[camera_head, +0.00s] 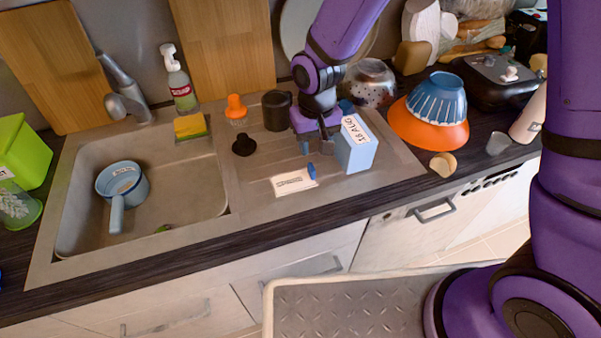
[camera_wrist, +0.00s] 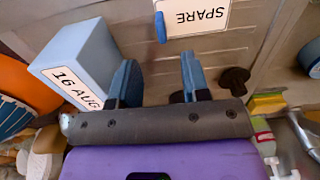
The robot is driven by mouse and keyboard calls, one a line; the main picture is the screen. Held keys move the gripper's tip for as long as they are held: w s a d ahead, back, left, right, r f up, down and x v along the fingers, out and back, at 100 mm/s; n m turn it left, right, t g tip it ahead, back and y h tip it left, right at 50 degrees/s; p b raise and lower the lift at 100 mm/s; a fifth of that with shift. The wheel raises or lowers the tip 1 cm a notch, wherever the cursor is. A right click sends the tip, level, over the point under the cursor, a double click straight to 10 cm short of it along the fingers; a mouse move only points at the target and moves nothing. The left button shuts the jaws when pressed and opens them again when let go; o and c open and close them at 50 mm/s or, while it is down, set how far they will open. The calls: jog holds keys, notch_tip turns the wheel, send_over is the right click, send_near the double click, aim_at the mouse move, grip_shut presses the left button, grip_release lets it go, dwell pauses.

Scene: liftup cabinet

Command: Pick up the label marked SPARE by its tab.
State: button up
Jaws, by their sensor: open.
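The white SPARE label (camera_head: 292,183) lies on the sink's drainer near its front edge. Its blue tab (camera_head: 311,172) sticks up at the label's right end. In the wrist view the label (camera_wrist: 205,15) is at the top, upside down and cut by the frame edge, with the tab (camera_wrist: 160,28) at its left end. My gripper (camera_head: 316,146) is over the drainer, behind the label. In the wrist view its fingers (camera_wrist: 159,75) are apart with nothing between them. The tab is beyond the fingertips, roughly in line with the gap, and not touched.
A light-blue box (camera_head: 355,152) marked 16 AUG stands just right of my gripper, close to one finger. A black stopper (camera_head: 244,144), a dark cup (camera_head: 277,110) and an orange-topped item (camera_head: 236,107) are to the left. The sink basin (camera_head: 190,190) holds a blue pot (camera_head: 122,184).

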aim_at(312, 166)
jog(key=shift+w+a+f, duration=0.1)
jog(key=shift+w+f, duration=0.05)
jog(key=shift+f, duration=2.15)
jog(key=shift+w+f, duration=0.1)
jog(key=shift+f, duration=2.15)
grip_shut()
